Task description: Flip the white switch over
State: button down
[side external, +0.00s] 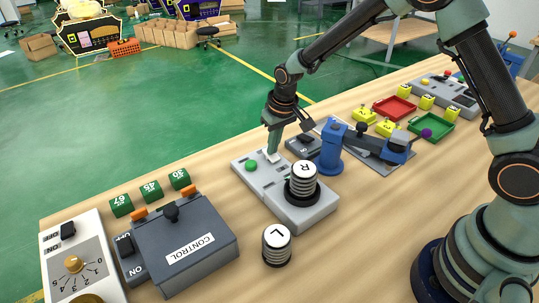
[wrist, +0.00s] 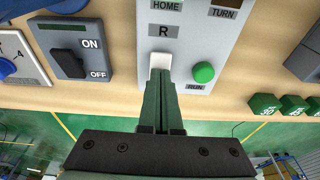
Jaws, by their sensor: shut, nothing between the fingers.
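The white switch (wrist: 160,60) sits on a light grey panel (wrist: 203,42), just below the R label in the wrist view. In the side view the switch (side external: 271,156) shows at the far end of the grey box (side external: 312,213), beside the green button (side external: 251,165). My gripper (wrist: 163,82) is shut and empty, with its fingertips at the switch's near edge in the wrist view. In the side view my gripper (side external: 272,150) points down onto the switch; whether it touches cannot be told. The fingers partly hide the switch.
A black ON/OFF rocker (wrist: 69,54) on a dark box lies left of the panel in the wrist view. An R-marked knob (side external: 303,183) stands on the grey box. A blue post (side external: 330,150) stands close by. Green number blocks (side external: 150,190) lie at the table edge.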

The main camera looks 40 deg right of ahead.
aim_at(276, 158)
jog(key=r, duration=0.2)
jog(key=s+r, duration=0.1)
jog(key=r, duration=0.1)
jog(key=shift+r, duration=0.3)
jog(key=s+r, duration=0.5)
jog(key=r, duration=0.2)
jog(key=shift+s+r, duration=0.2)
jog(key=shift+s, duration=0.15)
jog(key=s+d+r+t, duration=0.1)
jog(key=s+d+r, duration=0.2)
jog(key=s, duration=0.4)
jog(key=s+d+r+t, duration=0.2)
jog(key=s+d+r, duration=0.2)
jog(key=s, duration=0.3)
jog(key=shift+r, duration=0.85)
